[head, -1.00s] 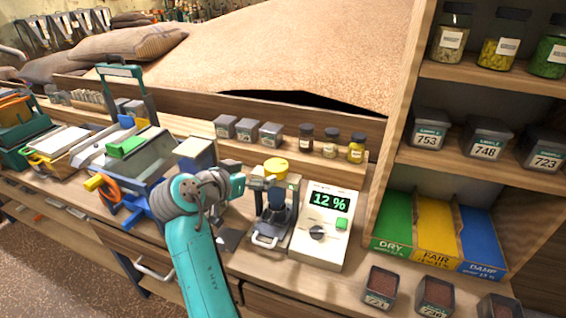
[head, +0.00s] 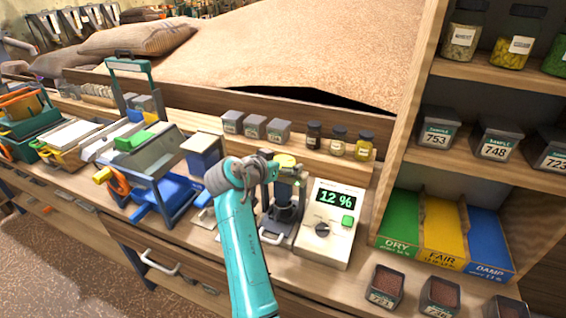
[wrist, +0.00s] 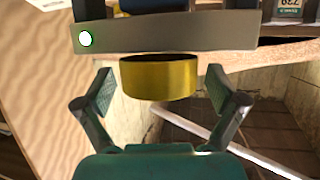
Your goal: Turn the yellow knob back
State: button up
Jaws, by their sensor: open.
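The yellow knob (wrist: 160,78) sits on top of a small grey press-like device (head: 283,203) on the bench. It also shows in the head view (head: 286,160), partly behind my gripper. In the wrist view my gripper (wrist: 160,90) is open, with one finger on each side of the knob. Gaps show between the fingers and the knob, so neither finger appears to touch it. A grey crossbar (wrist: 170,35) lies across the picture beyond the knob.
A white meter (head: 328,225) reading 12 % stands right of the device. Several small tins and jars (head: 338,141) line the ledge behind. Green, yellow and blue bins (head: 442,226) are to the right. A blue-framed machine (head: 150,170) stands left.

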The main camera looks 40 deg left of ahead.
jog(key=c, duration=1.2)
jog(key=shift+o, duration=0.2)
